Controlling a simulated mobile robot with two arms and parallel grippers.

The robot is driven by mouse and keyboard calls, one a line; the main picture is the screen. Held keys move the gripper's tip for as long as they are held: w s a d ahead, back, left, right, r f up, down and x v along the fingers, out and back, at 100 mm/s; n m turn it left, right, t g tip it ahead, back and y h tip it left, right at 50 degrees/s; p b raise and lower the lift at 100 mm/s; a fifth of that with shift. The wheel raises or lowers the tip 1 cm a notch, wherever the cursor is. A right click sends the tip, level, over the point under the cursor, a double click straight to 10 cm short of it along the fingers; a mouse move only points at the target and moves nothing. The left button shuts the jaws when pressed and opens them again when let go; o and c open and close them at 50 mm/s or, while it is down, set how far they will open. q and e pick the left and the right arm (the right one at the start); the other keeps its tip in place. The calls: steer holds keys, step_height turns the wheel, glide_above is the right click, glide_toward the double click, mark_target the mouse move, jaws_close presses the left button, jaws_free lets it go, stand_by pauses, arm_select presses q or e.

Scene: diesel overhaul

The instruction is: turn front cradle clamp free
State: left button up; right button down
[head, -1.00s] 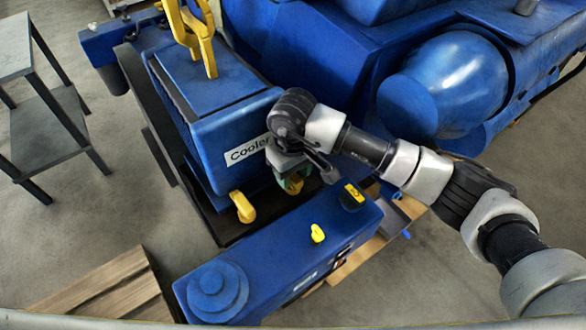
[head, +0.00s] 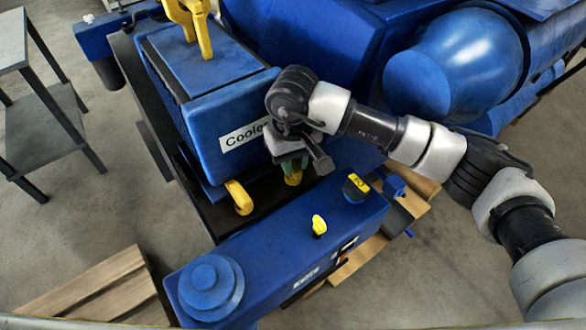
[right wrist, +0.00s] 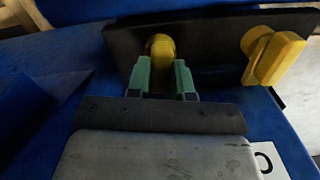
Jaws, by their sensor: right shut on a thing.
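A blue cooler (head: 205,120) with a "Cooler" label sits on a dark cradle (head: 228,222). Two yellow cradle clamps show at its near edge. One clamp (head: 240,197) stands free at the left; it shows at the right in the right wrist view (right wrist: 272,55). The other clamp (head: 294,179) is at my right gripper (head: 291,167). In the right wrist view the green fingertips (right wrist: 160,80) are closed on this yellow clamp (right wrist: 160,47), which is partly hidden between them. My left gripper is not in view.
A blue housing (head: 275,245) with a small yellow knob (head: 319,226) lies just in front of the cradle. A large blue engine (head: 455,75) is behind my right arm. A grey stand (head: 45,105) is at the left, with clear floor between.

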steer(key=m+b, duration=0.6)
steer(key=b, duration=0.1)
steer(key=m+b, duration=0.3)
steer(key=b, duration=0.1)
steer(key=shift+f, duration=0.25)
steer(key=m+b, duration=0.3)
steer(key=shift+r+m, duration=0.1)
steer(key=shift+m, duration=0.2)
steer(key=shift+r+m+b, duration=0.15)
steer(key=shift+m+b, duration=0.6)
steer(key=shift+m, duration=0.65)
steer(key=c, duration=1)
jaws_free()
step_height(320, 180, up, 11)
